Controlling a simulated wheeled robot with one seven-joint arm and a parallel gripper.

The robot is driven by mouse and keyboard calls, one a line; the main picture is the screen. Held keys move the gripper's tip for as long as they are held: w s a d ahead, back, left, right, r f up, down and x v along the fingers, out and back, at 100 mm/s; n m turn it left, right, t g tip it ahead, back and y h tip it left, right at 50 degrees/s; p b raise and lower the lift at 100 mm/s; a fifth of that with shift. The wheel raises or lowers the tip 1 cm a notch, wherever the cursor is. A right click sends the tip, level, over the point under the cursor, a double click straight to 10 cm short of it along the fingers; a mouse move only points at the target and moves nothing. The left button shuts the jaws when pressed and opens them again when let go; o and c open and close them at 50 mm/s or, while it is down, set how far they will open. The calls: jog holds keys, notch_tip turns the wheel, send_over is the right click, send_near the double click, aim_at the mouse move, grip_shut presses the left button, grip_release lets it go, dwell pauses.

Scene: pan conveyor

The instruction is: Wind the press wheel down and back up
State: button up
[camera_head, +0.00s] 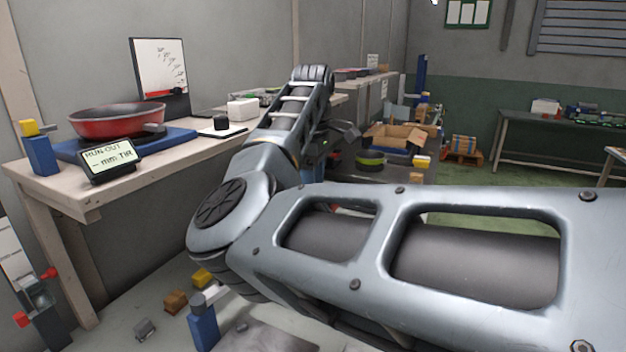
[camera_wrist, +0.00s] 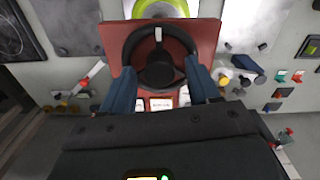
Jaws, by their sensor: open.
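The press wheel (camera_wrist: 160,74) shows in the wrist view as a black handwheel with a thick rim, a dark central hub and a pale mark at the top of the rim. It is mounted on a red block (camera_wrist: 207,36). My gripper (camera_wrist: 159,68) is open, with one blue finger at the lower left of the wheel and the other at its lower right. I cannot tell whether the fingers touch the rim. White labels (camera_wrist: 162,103) show below the wheel, between the fingers. In the head view my arm hides the wheel and the gripper.
A yellow-green round thing (camera_wrist: 160,8) lies just beyond the wheel. Small levers (camera_wrist: 95,70) and coloured parts (camera_wrist: 245,65) flank it. In the head view, a red pan (camera_head: 118,121) sits on a blue base beside a run-out display (camera_head: 110,161). An open cardboard box (camera_head: 395,138) is farther back.

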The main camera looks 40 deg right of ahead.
jog(key=c, duration=1)
jog(key=shift+c, duration=0.2)
jog(key=shift+n, duration=0.3)
